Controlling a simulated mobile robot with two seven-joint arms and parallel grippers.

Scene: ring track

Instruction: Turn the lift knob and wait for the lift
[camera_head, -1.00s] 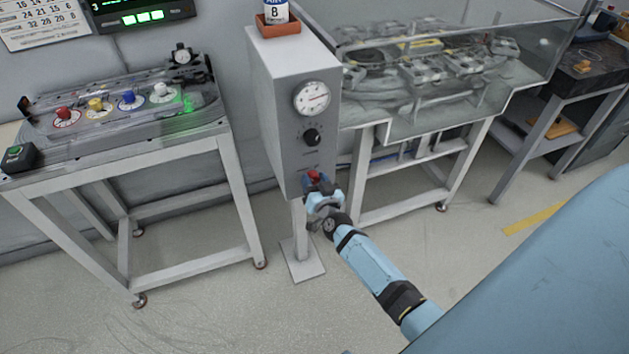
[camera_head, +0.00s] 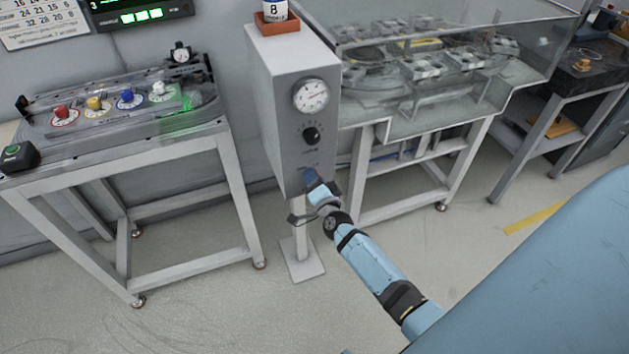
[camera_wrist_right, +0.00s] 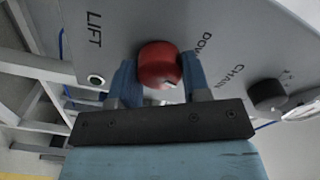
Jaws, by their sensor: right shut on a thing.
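The red lift knob (camera_wrist_right: 159,65) is on the grey control box (camera_head: 292,120), between the words LIFT and DOWN in the right wrist view. My right gripper (camera_wrist_right: 160,78) is shut on the knob, with a blue finger on each side of it. In the head view my right gripper (camera_head: 309,178) is at the lower front of the box and hides the knob. The lift itself cannot be told apart for certain. My left gripper is not in view.
The box carries a round gauge (camera_head: 311,95) and a black knob (camera_head: 311,135). A bench (camera_head: 110,155) with coloured knobs stands on the left. A clear-walled track table (camera_head: 430,120) stands on the right. Floor in front is free.

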